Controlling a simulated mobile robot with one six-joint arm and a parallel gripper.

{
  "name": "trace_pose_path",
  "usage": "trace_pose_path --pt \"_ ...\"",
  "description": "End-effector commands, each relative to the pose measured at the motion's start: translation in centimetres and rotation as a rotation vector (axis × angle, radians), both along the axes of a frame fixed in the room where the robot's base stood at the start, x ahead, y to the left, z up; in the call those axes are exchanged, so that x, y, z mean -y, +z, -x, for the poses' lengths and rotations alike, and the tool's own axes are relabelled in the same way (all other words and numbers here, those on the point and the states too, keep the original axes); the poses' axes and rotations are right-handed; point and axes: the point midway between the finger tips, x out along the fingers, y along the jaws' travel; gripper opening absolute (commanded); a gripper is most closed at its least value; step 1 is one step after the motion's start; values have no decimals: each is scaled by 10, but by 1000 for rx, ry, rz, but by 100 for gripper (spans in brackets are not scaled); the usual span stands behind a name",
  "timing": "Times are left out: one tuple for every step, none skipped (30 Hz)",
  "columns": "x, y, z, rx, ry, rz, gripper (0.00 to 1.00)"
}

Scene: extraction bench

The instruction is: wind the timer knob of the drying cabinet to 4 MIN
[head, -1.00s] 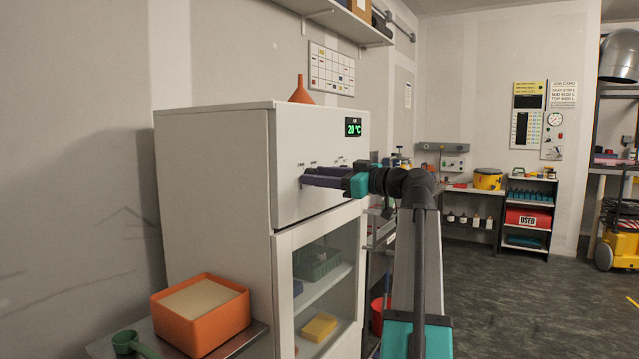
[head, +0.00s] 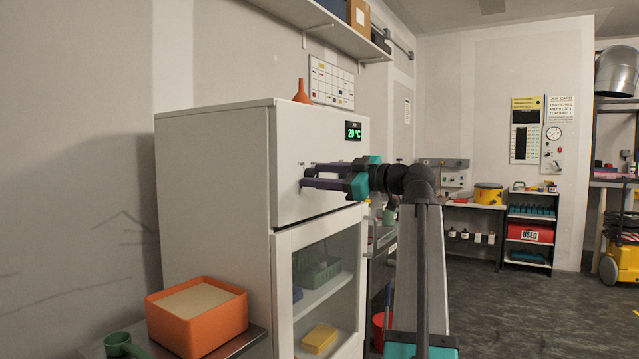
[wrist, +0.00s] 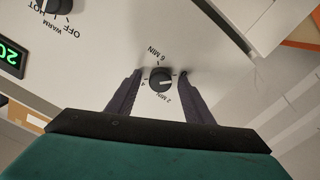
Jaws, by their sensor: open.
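The drying cabinet (head: 215,165) is a tall white box with a control panel above a glass door. Its timer knob (wrist: 160,80) is small, round and black in the wrist view. "6 MIN" and "2 MIN" are readable around it; a "4" shows beside the left finger. A pale pointer mark on the knob seems to point right, toward the right finger. My gripper (wrist: 158,76) is open, with one purple finger on each side of the knob and small gaps showing. In the head view my gripper (head: 308,177) is at the panel and hides the knob.
A black OFF/WARM/HOT knob (wrist: 57,5) and a green display (wrist: 12,58) share the panel. An orange funnel (head: 302,92) stands on the cabinet. An orange box (head: 198,325) stands to the left below. A wall shelf (head: 320,22) hangs above.

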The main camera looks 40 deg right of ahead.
Motion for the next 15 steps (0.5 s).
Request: trace_pose_path --pt "1 -2 0 4 0 16 47" --pt "1 -2 0 6 0 25 47" --pt "1 -2 0 9 0 36 47" --pt "1 -2 0 11 0 43 47" --pt "1 -2 0 12 0 50 47" --pt "0 -2 0 14 0 57 47" --pt "0 -1 0 15 0 61 47" --pt "0 -1 0 16 0 63 47" --pt "0 -1 0 16 0 65 47" --pt "0 0 0 16 0 65 47" --pt "0 0 0 16 0 65 47" --pt "0 0 0 16 0 65 47" --pt "0 0 0 16 0 65 47" --pt "0 0 0 16 0 65 47" --pt "0 0 0 16 0 65 47"
